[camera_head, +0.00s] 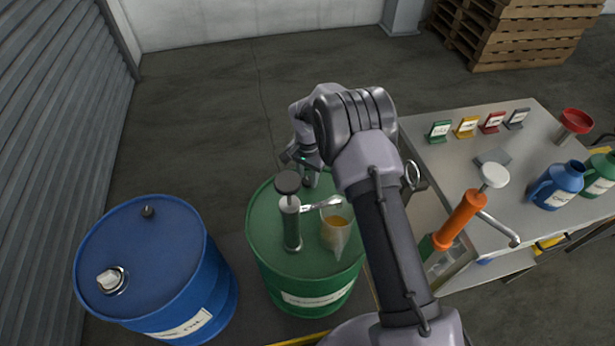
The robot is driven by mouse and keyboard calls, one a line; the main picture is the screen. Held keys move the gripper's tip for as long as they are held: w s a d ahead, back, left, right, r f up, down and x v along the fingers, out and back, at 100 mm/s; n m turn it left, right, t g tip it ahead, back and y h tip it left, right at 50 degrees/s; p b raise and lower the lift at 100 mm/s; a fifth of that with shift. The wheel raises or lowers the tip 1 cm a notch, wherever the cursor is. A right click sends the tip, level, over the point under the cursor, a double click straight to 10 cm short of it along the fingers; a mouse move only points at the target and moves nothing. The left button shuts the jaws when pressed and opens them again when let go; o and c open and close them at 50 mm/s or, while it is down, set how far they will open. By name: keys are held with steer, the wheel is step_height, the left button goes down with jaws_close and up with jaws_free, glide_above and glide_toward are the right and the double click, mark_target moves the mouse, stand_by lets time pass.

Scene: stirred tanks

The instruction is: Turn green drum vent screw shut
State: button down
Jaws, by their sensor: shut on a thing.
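The green drum (262,220) stands upright in the middle, with a white label low on its side. My arm reaches over the drum from the front right. My gripper (309,179) points down at the far part of the drum's lid and is shut on the vent screw (307,184). The screw is small and dark, and mostly hidden by the fingers. How far it is turned cannot be told.
A blue drum (150,260) stands left. A steel table (480,180) with an orange pump (462,218) and blue jug (557,186) is right.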

mark_target(308, 180)
steer(key=c, duration=1)
jaws_free()
step_height(308, 180, up, 18)
steer(key=p, duration=0.5)
steer(key=shift+f+p, duration=0.25)
steer(key=shift+p, duration=0.15)
